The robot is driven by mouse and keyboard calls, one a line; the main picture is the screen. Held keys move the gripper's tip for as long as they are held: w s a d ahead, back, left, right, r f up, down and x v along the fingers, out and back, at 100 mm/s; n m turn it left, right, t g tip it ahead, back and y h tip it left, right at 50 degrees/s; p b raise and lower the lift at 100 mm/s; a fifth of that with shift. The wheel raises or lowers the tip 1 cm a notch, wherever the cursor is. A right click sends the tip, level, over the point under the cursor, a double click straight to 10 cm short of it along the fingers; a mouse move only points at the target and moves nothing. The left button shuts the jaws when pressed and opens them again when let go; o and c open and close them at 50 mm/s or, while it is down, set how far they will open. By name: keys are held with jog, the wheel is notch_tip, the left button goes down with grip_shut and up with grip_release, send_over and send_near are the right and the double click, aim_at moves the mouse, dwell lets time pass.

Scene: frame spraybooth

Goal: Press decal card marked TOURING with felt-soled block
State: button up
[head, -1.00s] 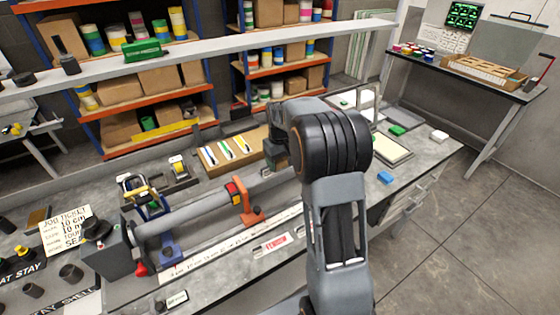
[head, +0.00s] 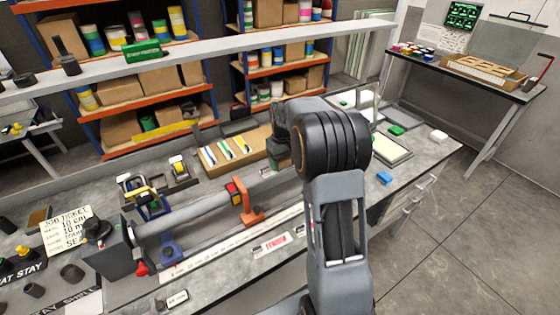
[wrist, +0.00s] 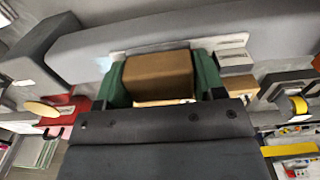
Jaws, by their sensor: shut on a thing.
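My gripper (wrist: 160,78) shows in the wrist view with a green finger on each side of a brown block (wrist: 158,72). It is shut on this block, and a pale edge shows along the block's near side. A long grey tube (wrist: 225,28) runs just beyond the block; I cannot tell whether they touch. Part of another card (head: 300,231) shows beside my arm.
The grey tube (head: 195,212) lies along the bench with an orange clamp (head: 245,205) around it. A wooden tray (head: 232,150) with coloured tools stands behind. A job ticket (head: 67,232) is at left. A blue block (head: 384,177) lies at right, with bare bench around it.

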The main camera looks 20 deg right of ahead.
jog(key=shift+w+d+p, duration=0.2)
jog(key=shift+d+p, duration=0.25)
jog(key=shift+d, duration=1.7)
jog(key=shift+s+a+r, duration=0.1)
jog(key=shift+s+a, duration=0.1)
jog(key=shift+a, duration=1.6)
jog(key=shift+w+d, duration=0.2)
jog(key=shift+d, duration=1.6)
jog(key=shift+r+p, duration=2.75)
jog(key=shift+r, duration=0.65)
